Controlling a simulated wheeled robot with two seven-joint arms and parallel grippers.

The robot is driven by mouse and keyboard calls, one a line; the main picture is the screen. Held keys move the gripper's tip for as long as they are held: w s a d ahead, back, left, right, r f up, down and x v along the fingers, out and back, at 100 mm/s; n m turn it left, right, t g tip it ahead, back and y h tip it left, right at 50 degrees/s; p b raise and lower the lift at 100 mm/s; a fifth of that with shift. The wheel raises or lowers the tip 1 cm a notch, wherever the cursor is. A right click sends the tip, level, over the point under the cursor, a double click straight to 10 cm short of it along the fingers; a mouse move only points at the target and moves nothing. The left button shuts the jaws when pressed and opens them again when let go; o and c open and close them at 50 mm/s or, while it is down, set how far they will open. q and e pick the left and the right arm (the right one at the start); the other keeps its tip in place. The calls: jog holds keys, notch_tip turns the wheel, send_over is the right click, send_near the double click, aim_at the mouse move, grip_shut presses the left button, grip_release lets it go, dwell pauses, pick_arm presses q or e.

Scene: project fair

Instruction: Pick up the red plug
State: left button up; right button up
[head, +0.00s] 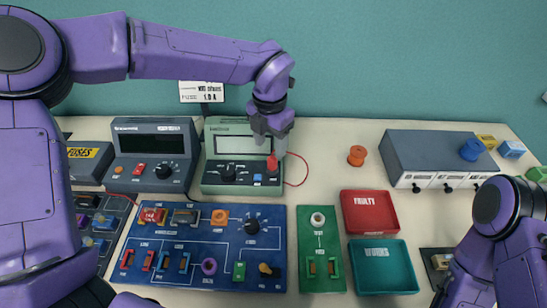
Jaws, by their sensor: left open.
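A thin red wire loops out to the right of the meter. My left gripper (273,146) points down right over the plug. Its jaws are open, with the plug's top at or just below the fingertips. I cannot tell whether the fingers touch it. My right arm comes in at the lower right, and its gripper does not show.
A dark grey meter (152,184) stands left of the green one. In front lie a blue circuit panel (200,257) and a green test board (316,222). A red tray (369,226) and a teal tray (383,288) lie right. Bare table surrounds the orange spool (357,155).

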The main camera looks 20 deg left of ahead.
aim_at(272, 156)
pick_arm(q)
jog(key=f, duration=0.2)
jog(key=f+p, duration=0.1)
jog(key=f, duration=0.1)
jog(key=f+p, duration=0.1)
jog(key=f, duration=0.1)
jog(key=shift+w+d+f, duration=0.1)
jog(key=shift+w+d, duration=0.05)
jog(key=shift+w, duration=0.25)
jog(key=shift+f, duration=0.25)
jog(key=shift+s, duration=0.1)
grip_shut()
